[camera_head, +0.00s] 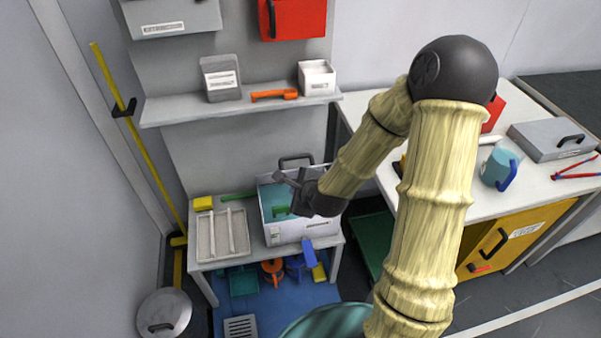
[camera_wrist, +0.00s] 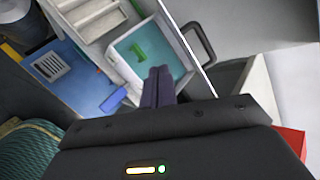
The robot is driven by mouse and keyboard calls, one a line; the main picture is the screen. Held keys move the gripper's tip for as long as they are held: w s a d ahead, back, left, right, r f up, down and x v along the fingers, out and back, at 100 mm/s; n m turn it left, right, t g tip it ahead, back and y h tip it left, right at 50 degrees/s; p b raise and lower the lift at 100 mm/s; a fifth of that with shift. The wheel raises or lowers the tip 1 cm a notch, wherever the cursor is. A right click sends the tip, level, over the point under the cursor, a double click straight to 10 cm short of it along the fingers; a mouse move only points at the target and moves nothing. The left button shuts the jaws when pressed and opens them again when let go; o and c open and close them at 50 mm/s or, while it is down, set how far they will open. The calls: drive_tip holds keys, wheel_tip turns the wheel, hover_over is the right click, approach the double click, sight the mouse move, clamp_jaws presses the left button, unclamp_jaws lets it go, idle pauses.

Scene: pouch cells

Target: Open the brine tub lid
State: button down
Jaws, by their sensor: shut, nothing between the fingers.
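The brine tub (camera_head: 288,234) is a white box on the small table, with teal brine (camera_head: 275,196) and a green item (camera_head: 282,211) showing inside. It also shows in the wrist view, with its brine (camera_wrist: 163,42) and green item (camera_wrist: 138,52) uncovered. The lid appears raised at the tub's rear edge, seen nearly edge-on in the wrist view; its black handle (camera_head: 296,159) also shows there (camera_wrist: 203,42). My gripper (camera_head: 279,176) is over the tub's opening, its fingers (camera_wrist: 159,72) together and empty, apart from the handle. My wrist hides the tub's right part.
A grey tray (camera_head: 222,254) and a yellow block (camera_head: 203,203) sit left of the tub. A blue tab (camera_head: 309,251) is at its front. A shelf (camera_head: 190,111) runs above. A worktop (camera_head: 525,197) with a mug and a case stands at the right.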

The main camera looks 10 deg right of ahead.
drive_tip(key=w+d+f+m+t+h+b, duration=0.1)
drive_tip(key=w+d+m+t+h+b, duration=0.1)
drive_tip(key=m, duration=1.2)
drive_tip(key=w+d+t+b, duration=0.1)
drive_tip(key=w+d+t, duration=0.1)
drive_tip(key=shift+w+d+f+b, duration=0.15)
drive_tip(key=shift+w+b, duration=0.2)
drive_tip(key=x, duration=1)
drive_tip(key=shift+w, duration=0.1)
